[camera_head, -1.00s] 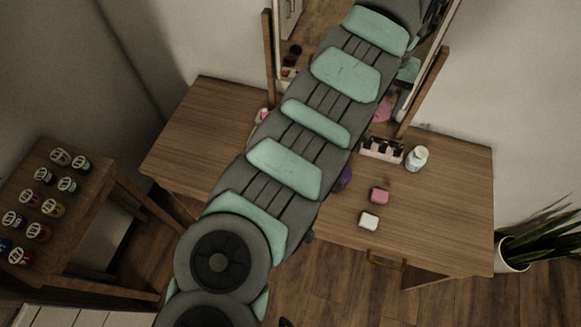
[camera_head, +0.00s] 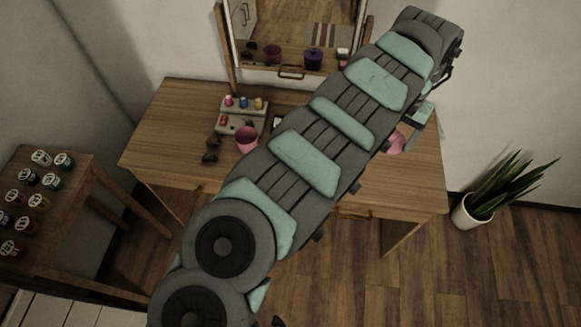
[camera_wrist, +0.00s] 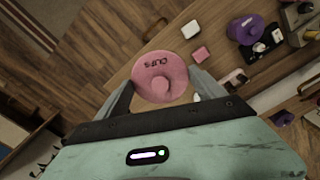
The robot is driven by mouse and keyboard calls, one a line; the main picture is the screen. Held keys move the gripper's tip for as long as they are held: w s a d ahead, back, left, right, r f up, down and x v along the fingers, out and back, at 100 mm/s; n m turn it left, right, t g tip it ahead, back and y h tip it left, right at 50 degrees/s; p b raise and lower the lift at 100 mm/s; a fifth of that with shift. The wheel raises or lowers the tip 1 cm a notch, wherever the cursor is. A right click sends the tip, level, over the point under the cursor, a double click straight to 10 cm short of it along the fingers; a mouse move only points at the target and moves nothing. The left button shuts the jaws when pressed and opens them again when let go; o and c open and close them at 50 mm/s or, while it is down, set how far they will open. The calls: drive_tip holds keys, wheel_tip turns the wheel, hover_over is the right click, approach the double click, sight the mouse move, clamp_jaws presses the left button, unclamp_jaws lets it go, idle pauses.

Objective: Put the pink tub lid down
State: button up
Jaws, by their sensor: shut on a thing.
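The lid also shows in the head view (camera_head: 396,143), at the lower right of my arm, held over the right part of the wooden table (camera_head: 420,185). It looks raised above the tabletop; the exact gap cannot be told. A pink open tub (camera_head: 246,139) stands on the table left of my arm.
A small rack with coloured bottles (camera_head: 243,104) and dark items (camera_head: 210,158) lie near the tub. The wrist view shows a pink block (camera_wrist: 201,54), a white block (camera_wrist: 190,29) and a purple tub (camera_wrist: 245,28). A mirror (camera_head: 295,45) stands behind.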

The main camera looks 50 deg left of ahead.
drive_tip(key=s+a+f+n+p, duration=0.1)
drive_tip(key=s+a+f+n, duration=0.2)
drive_tip(key=s+a, duration=1.15)
drive_tip(key=s+a+f+n+p, duration=0.15)
drive_tip(key=s+a+f, duration=0.25)
drive_tip(key=s+a, duration=1.05)
drive_tip(key=shift+n, duration=0.45)
drive_tip(key=f+b, duration=0.1)
drive_tip(key=f, duration=0.4)
drive_tip(key=w+a+f+b, duration=0.1)
drive_tip(key=f, duration=0.4)
drive_tip(key=w+a+f+b, duration=0.1)
drive_tip(key=f, duration=0.4)
drive_tip(key=shift+w+a+f, duration=0.2)
drive_tip(key=shift+a, duration=0.05)
drive_tip(key=shift+f+b, duration=0.65)
drive_tip(key=shift+f, duration=1.55)
drive_tip(key=shift+f, duration=0.1)
drive_tip(key=o, duration=1.3)
drive_tip(key=shift+s+f, duration=0.1)
drive_tip(key=shift+o, duration=0.2)
